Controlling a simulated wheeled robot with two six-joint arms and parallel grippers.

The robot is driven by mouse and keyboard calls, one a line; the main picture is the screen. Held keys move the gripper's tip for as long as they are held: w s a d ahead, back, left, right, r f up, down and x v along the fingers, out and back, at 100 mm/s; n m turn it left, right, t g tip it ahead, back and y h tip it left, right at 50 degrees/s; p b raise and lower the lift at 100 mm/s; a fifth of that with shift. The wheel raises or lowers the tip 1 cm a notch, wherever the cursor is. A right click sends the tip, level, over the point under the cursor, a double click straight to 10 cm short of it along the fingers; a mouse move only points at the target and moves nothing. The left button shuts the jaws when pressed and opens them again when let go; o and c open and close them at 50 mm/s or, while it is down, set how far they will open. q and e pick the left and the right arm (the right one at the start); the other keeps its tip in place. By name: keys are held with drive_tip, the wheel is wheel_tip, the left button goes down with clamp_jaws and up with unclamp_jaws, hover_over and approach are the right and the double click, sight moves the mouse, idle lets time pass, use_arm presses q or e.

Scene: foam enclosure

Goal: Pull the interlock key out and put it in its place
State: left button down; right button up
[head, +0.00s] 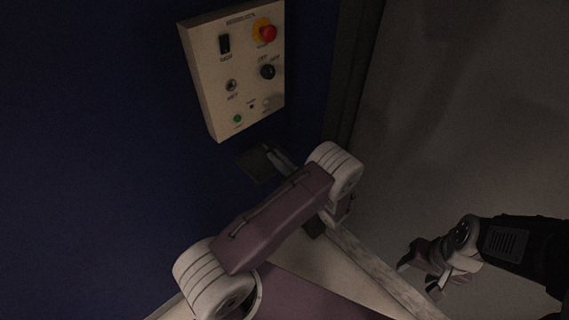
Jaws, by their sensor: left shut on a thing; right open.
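The cream control panel (234,75) is on the dark blue wall at top centre. On its lower left is a round metal key switch (231,85), with no key clearly visible in it. My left gripper (277,157) is below the panel, mostly hidden behind my own arm. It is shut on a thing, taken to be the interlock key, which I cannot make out. A dark flat plate (252,164) lies just left of it under the panel; whether they touch is unclear. My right gripper (421,265) is open and empty at lower right, far from the panel.
The panel also carries a red stop button (267,33) on yellow, a black rocker switch (225,43), a black rotary knob (267,72) and a green button (237,119). A dark post edge (350,75) stands right of the panel. The grey area at right is clear.

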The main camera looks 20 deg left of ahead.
sight(275, 170)
use_arm(q)
drive_tip(key=f+b, duration=0.1)
drive_tip(key=a+f+b, duration=0.1)
drive_tip(key=shift+w+f, duration=0.2)
drive_tip(key=shift+f, duration=0.2)
drive_tip(key=shift+f+b, duration=0.65)
drive_tip(key=shift+f, duration=0.05)
drive_tip(key=c, duration=1.5)
unclamp_jaws()
drive_tip(key=shift+d, duration=0.1)
drive_tip(key=v, duration=0.9)
drive_tip(key=shift+s+b, duration=0.1)
drive_tip(key=shift+b, duration=0.2)
